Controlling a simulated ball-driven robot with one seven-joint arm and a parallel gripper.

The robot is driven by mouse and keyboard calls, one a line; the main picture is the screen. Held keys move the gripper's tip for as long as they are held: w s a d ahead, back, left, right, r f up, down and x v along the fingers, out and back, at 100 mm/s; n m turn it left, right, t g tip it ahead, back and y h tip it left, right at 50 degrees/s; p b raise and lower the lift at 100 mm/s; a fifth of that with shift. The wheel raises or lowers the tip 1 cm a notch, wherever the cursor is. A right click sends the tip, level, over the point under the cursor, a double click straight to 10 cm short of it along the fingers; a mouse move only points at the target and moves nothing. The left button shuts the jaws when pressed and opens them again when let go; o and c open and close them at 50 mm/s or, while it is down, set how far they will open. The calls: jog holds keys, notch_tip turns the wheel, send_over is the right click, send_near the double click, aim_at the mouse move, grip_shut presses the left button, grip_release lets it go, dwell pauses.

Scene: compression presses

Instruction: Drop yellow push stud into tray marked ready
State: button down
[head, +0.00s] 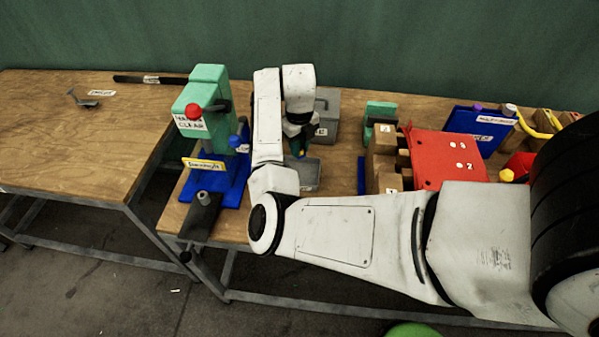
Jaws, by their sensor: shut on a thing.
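My gripper (300,150) points down over the bench, right of the green and blue press. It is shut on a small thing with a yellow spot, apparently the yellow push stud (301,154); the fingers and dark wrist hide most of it. A shallow grey tray (310,178) with a white label on its front lies just below and in front of the gripper. The label is too small to read, so I cannot tell whether it says ready. The held thing appears above the tray's back part; its exact height is unclear.
The press (205,90) with a red knob stands left. A grey box (328,105) stands behind the gripper. Right are wooden blocks (384,165), a red numbered panel (450,158), a blue labelled board (470,125) and another yellow piece (507,175). My arm covers the bench's front.

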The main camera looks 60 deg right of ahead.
notch_tip(320, 180, down, 5)
jog(key=shift+b, duration=1.2)
jog(key=c, duration=0.9)
grip_release()
jog(key=shift+o, duration=0.2)
jog(key=shift+r, duration=0.15)
notch_tip(320, 180, up, 11)
jog(key=shift+f+b, duration=0.15)
jog(key=shift+b, duration=0.85)
